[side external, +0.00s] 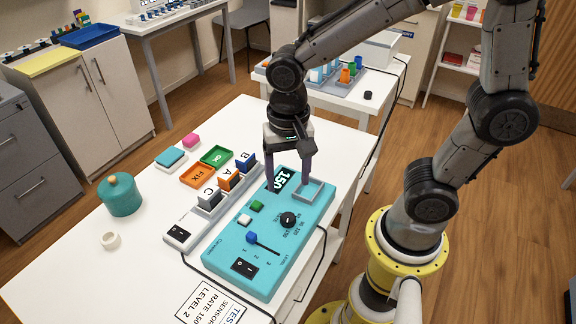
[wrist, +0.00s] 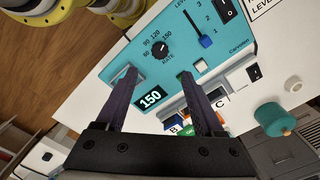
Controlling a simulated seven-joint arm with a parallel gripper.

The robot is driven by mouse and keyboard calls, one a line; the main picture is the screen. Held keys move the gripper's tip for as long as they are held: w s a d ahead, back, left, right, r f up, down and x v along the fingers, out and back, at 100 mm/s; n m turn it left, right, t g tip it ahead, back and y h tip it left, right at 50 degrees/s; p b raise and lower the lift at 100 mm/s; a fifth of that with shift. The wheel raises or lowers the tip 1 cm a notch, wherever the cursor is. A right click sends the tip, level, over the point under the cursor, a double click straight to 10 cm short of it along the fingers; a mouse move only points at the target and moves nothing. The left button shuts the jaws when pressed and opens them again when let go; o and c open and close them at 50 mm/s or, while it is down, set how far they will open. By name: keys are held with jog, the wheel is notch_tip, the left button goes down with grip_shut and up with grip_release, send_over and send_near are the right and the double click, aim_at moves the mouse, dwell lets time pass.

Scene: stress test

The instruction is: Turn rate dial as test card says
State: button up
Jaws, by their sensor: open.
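The teal console (side external: 227,247) lies on the white table, with a black rate dial (side external: 289,219) ringed by printed numbers. The dial also shows in the wrist view (wrist: 160,50); its exact pointer direction is hard to make out. The console's display (side external: 284,179) reads 150, and it reads 150 in the wrist view (wrist: 150,97) too. The test card (side external: 215,303) at the table's front reads sensor, rate 150, level 2; its edge is cut off. My gripper (side external: 287,182) is open and empty over the console's display end, apart from the dial. Its two fingers (wrist: 158,76) point toward the dial side.
The console also carries a blue-knobbed slider (side external: 252,238), a rocker switch (side external: 244,267) and small green and white buttons. A grey strip with A, B, C blocks (side external: 228,180) lies beside it. A teal pot (side external: 121,195) stands at left. A dark cable runs along the right side.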

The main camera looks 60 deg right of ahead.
jog(key=shift+r, duration=1.25)
jog(key=s+d+r+n+t, duration=0.5)
jog(key=s+d+r+n, duration=0.2)
jog(key=s+n, duration=0.1)
jog(key=shift+s+n+t, duration=0.15)
jog(key=shift+n+t, duration=0.15)
jog(key=shift+n, duration=0.3)
